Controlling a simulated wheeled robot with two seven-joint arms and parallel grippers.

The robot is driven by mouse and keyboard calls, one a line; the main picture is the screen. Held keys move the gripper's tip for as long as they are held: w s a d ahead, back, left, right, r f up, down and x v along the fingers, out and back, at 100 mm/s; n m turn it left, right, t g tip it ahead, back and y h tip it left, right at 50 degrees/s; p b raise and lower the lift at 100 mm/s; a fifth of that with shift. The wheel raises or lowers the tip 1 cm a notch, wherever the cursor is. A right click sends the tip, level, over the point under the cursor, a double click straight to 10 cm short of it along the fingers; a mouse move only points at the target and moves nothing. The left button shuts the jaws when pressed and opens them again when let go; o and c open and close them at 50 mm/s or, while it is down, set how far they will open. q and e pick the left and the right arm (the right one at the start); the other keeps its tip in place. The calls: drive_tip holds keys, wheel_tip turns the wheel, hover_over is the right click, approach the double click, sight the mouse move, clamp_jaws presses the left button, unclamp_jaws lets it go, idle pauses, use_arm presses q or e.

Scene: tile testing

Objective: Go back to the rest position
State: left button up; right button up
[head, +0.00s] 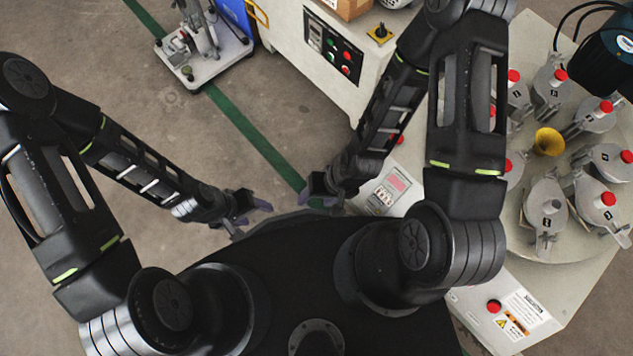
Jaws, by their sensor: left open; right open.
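My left gripper (252,213) is in the middle of the head view, just beyond the front edge of my body. Its fingers point right, are spread apart and hold nothing. My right gripper (318,196) is a short way to the right of it, close to my body's front edge. It points down and left, and its fingers are apart with nothing visible between them. My two arms are bent, with the forearms folded in towards the middle. The two grippers are apart from each other.
At right, a pale machine (525,268) carries several grey metal holders with red knobs around a yellow funnel (548,142). A control cabinet (290,45) stands at the back, beside a small wheeled platform (212,58). My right arm passes close to the machine. The floor (60,35) at left is clear.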

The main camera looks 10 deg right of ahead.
wheel_tip(320, 180, up, 25)
drive_tip(key=p, duration=2.4)
drive_tip(key=shift+s+a+f+p, duration=0.15)
drive_tip(key=shift+s+a+p, duration=0.2)
drive_tip(key=shift+a, duration=0.05)
